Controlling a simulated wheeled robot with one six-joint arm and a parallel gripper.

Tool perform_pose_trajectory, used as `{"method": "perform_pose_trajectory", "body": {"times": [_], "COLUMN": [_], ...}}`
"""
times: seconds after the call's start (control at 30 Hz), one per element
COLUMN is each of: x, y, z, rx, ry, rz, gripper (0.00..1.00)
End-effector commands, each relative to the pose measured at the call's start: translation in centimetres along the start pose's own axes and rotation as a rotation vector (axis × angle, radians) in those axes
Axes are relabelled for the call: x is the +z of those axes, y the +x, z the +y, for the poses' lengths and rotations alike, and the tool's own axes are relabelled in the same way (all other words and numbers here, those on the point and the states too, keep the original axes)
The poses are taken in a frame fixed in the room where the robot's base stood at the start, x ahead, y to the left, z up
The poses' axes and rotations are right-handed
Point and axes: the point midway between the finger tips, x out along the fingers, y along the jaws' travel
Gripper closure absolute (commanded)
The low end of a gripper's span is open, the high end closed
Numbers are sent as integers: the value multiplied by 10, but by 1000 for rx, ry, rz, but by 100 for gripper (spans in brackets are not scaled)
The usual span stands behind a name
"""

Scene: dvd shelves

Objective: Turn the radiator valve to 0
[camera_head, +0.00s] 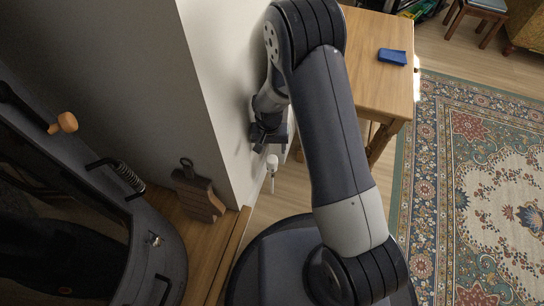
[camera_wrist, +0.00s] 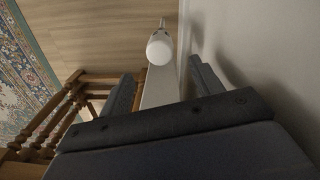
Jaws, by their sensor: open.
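The radiator valve is a small white rounded knob (camera_head: 271,161) low beside the white wall in the head view. In the wrist view its pale end (camera_wrist: 160,47) shows beyond the fingertips, roughly centred between them. My gripper (camera_head: 268,146) is just above the knob in the head view; it also shows in the wrist view (camera_wrist: 162,68). Its two dark fingers are spread apart with nothing held. The knob appears apart from both fingers. A pale flat strip (camera_wrist: 159,88) lies behind the knob, between the fingers. No number or mark on the knob can be read.
The white wall (camera_wrist: 265,60) is close to the right finger in the wrist view. A wooden table (camera_head: 375,60) with a blue object (camera_head: 392,57) stands right of my arm. A dark stove (camera_head: 70,200) and a cutting board (camera_head: 198,192) are at left. A patterned rug (camera_head: 470,190) lies right.

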Motion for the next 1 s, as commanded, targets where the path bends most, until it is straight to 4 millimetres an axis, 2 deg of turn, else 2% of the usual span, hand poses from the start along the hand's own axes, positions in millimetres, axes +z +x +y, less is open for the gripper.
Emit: {"method": "perform_pose_trajectory", "body": {"times": [0.03, 0.2, 0.33, 0.47, 0.57, 0.8, 1.0], "x": [2, 3, 4, 4, 4, 4, 2], "y": [-6, -4, -2, 4, 17, 64, 95], "z": [1, 1, 1, 1, 1, 1, 1], "rx": [2, 1, 2, 2, 3, 2, 2], "ry": [-91, -370, -495, -538, -541, -538, -537], "rz": [0, 12, 17, 19, 17, 17, 18], "gripper": [38, 38, 38, 38, 38, 38, 38]}}
